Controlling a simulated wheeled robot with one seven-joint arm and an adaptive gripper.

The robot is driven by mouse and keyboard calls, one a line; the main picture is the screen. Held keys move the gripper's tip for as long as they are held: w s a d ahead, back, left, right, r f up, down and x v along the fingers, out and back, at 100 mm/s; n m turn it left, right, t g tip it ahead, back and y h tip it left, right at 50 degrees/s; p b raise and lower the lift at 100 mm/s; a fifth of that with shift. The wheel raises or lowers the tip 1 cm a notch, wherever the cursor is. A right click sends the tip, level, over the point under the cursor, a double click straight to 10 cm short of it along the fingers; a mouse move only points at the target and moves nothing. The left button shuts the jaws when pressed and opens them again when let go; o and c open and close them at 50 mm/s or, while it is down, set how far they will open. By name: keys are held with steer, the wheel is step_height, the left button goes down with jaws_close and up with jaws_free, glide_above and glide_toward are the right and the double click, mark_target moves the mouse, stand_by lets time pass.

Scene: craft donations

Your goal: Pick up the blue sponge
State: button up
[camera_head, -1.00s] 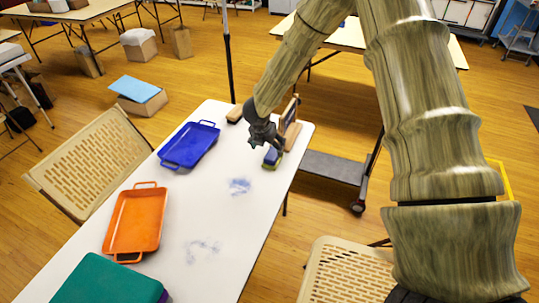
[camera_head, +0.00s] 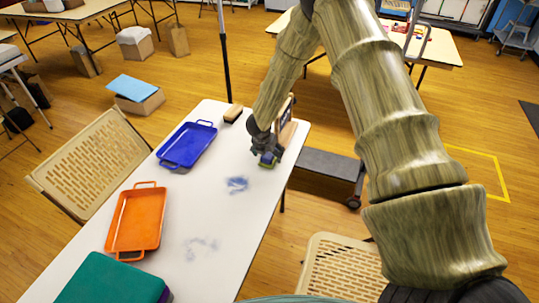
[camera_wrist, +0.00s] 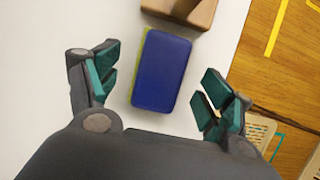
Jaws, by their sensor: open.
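The blue sponge (camera_wrist: 162,71) lies on the white table (camera_head: 213,236) near its far right edge. It has a blue top and a yellow-green layer showing along its left side in the wrist view. My gripper (camera_wrist: 155,85) is open above it, with one finger pair on each side of the sponge and gaps between. In the head view my gripper (camera_head: 266,151) covers most of the sponge (camera_head: 266,161); only its lower part shows.
A wooden object (camera_wrist: 187,10) stands just beyond the sponge. A brush (camera_head: 233,113), a blue tray (camera_head: 188,146), an orange tray (camera_head: 135,218) and a green item (camera_head: 108,282) are on the table. Blue smudges mark the clear tabletop. Chairs flank the table.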

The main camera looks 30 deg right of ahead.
steer(key=shift+w+d+f, duration=0.15)
steer(key=shift+f, duration=0.5)
steer(key=c, duration=1.2)
steer(key=shift+r, duration=0.1)
steer(key=shift+r+b, duration=0.4)
steer(key=shift+r, duration=0.4)
steer(key=shift+r+b, duration=0.35)
steer(key=shift+r, duration=0.6)
steer(key=s+a+b, duration=0.1)
steer(key=s+b, duration=0.1)
steer(key=s, duration=0.2)
steer(key=s+a+b, duration=0.1)
steer(key=s+a, duration=0.1)
steer(key=s, duration=0.3)
steer(key=s+a+r+b, duration=0.1)
steer(key=s+a+b, duration=0.1)
steer(key=s, duration=0.2)
steer(key=shift+s+a+b, duration=0.2)
steer(key=shift+a+b, duration=0.05)
steer(key=shift+b, duration=0.05)
steer(key=shift+s+a+r, duration=0.2)
steer(key=shift+s+a, duration=0.05)
steer(key=shift+s, duration=0.5)
